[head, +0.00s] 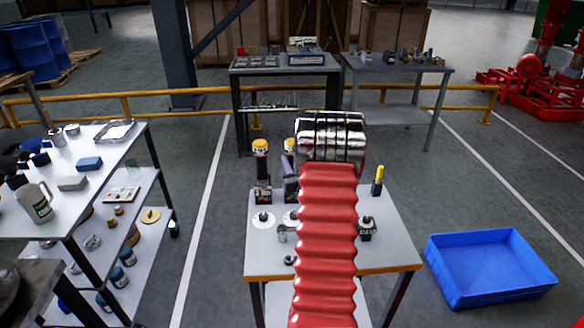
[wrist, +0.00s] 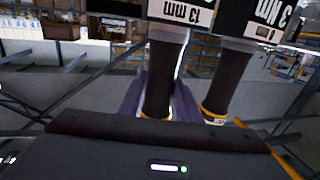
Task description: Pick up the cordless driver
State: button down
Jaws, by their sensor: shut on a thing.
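Two dark cordless drivers with yellow tops stand side by side on the small grey table (head: 382,256). The left driver (head: 262,175) is clear of my gripper. The right driver (head: 289,146) is partly hidden by my arm. The purple jaws of my gripper (head: 288,158) are at this right driver. In the wrist view the picture is upside down. My jaws (wrist: 158,95) sit around the black handle (wrist: 163,75) of one driver and are shut on it. The other handle (wrist: 222,82) is beside it, outside the jaws. I cannot tell whether the held driver touches the table.
A yellow-topped tool (head: 378,180) and a black item (head: 367,229) stand on the table's right side. A blue bin (head: 490,268) lies on the floor at right. A loaded shelf unit (head: 150,182) is at left. A yellow rail (head: 180,92) and two benches stand behind.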

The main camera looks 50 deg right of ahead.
jog(key=shift+r, duration=0.25)
notch_tip(320, 180, up, 18)
dwell(0.6)
jog(key=shift+f, duration=0.1)
jog(key=c, duration=1.8)
grip_release()
jog(key=shift+c, duration=0.2)
grip_shut()
